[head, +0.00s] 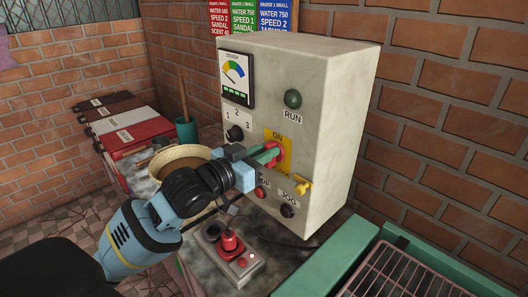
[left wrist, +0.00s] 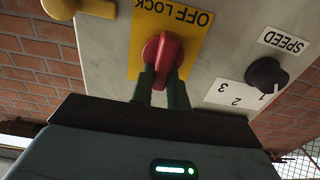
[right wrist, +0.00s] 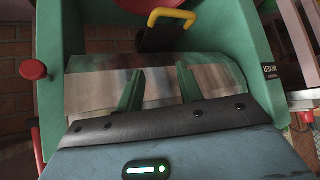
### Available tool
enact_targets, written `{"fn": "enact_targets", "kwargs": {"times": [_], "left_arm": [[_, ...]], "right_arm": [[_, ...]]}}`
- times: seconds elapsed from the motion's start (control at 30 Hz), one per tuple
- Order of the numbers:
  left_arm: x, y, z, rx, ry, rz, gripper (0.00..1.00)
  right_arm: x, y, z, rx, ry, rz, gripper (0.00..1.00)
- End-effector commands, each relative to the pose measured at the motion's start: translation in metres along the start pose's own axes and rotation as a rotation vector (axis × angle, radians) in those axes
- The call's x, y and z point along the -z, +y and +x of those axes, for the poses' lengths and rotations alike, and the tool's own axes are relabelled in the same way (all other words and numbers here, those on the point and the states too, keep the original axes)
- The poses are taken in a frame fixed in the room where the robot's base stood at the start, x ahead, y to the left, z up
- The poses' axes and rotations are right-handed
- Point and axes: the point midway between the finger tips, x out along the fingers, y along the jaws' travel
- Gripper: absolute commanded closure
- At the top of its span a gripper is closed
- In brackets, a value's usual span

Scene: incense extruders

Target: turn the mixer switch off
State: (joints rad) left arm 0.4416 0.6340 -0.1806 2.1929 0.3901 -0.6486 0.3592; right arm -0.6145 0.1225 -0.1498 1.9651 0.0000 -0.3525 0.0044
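The red rotary switch (head: 275,151) sits on a yellow plate (head: 285,142) marked ON at the top, on the front of the grey control box (head: 337,117). My left gripper (head: 268,155) reaches it from the left. In the left wrist view the red switch (left wrist: 162,58) lies between the fingertips (left wrist: 162,80), which close on its sides. OFF LOCK shows on the yellow plate there, upside down. My right gripper (right wrist: 160,82) is outside the head view. In its wrist view its fingers are apart with nothing held between them.
A yellow padlock-like part (head: 303,187) hangs at the plate's lower right. The green RUN lamp (head: 293,99), JOG button (head: 287,211) and speed knob (head: 235,133) are nearby. A red-button pendant (head: 229,243) lies below. Green machinery with a yellow handle (right wrist: 172,17) faces my right gripper.

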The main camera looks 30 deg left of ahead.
Motion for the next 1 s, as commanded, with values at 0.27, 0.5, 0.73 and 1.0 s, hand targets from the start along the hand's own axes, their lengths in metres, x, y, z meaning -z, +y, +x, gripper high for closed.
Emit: {"fn": "enact_targets", "kwargs": {"times": [0.27, 0.5, 0.73, 1.0], "left_arm": [[0.000, 0.000, 0.000, 0.000, 0.000, -0.004, 1.00], [0.002, -0.001, 0.000, 0.000, 0.002, -0.070, 1.00], [0.003, -0.003, -0.001, 0.000, 0.004, -0.229, 1.00], [-0.001, -0.007, 0.000, 0.000, 0.002, -0.484, 1.00]], "right_arm": [[0.001, -0.001, 0.000, 0.000, 0.002, 0.004, 0.64], [0.012, 0.000, -0.001, -0.003, 0.023, 0.001, 0.64], [0.028, 0.003, -0.002, -0.008, 0.054, -0.008, 0.64], [0.031, 0.007, -0.002, -0.012, 0.060, -0.021, 0.64]]}}
